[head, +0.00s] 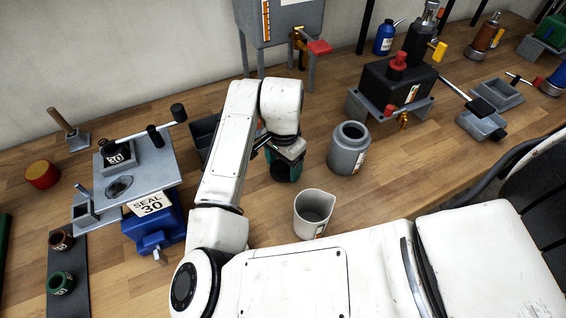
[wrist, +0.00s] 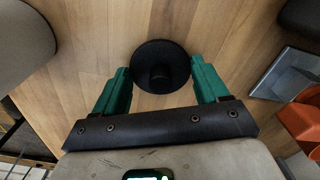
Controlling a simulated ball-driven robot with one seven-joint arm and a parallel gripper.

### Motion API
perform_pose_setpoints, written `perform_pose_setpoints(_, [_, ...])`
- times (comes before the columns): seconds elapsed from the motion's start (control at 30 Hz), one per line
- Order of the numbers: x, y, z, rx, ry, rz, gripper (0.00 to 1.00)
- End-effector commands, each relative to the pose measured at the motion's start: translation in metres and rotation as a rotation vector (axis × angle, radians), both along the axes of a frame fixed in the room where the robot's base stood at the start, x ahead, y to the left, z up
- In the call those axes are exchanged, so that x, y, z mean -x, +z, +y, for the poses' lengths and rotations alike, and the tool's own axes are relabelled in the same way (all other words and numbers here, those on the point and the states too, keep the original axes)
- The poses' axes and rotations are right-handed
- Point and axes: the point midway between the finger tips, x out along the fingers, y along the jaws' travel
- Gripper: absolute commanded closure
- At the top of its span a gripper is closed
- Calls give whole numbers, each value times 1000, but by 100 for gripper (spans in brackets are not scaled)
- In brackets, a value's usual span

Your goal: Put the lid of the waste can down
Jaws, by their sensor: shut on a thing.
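A black round lid (wrist: 160,52) with a raised knob in its middle sits between the two green fingers of my gripper (wrist: 160,80) in the wrist view. The fingers are shut on it from both sides. In the head view my gripper (head: 285,170) is over the wooden bench, left of an open-topped grey can (head: 349,158) with a label, which may be the waste can. There my wrist and fingers mostly hide the lid. I cannot tell whether the lid touches the bench.
A pale grey jug (head: 312,212) stands close in front of my gripper. A blue vise-like fixture (head: 155,225) with a "SEAL 30" tag is to the left. A black box with red knobs (head: 395,85) stands behind the can. Bare wood (head: 270,225) shows near the jug.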

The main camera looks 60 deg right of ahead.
Motion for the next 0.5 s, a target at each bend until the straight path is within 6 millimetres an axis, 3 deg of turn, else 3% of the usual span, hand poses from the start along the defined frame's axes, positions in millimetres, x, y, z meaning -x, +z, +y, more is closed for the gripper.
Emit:
perform_pose_setpoints(0.4, [0, -9, 0, 0, 1, -1, 55])
perform_pose_setpoints(0.43, [0, -8, 0, 0, 1, -1, 25])
perform_pose_setpoints(0.5, [0, -7, 0, 0, 1, -1, 18])
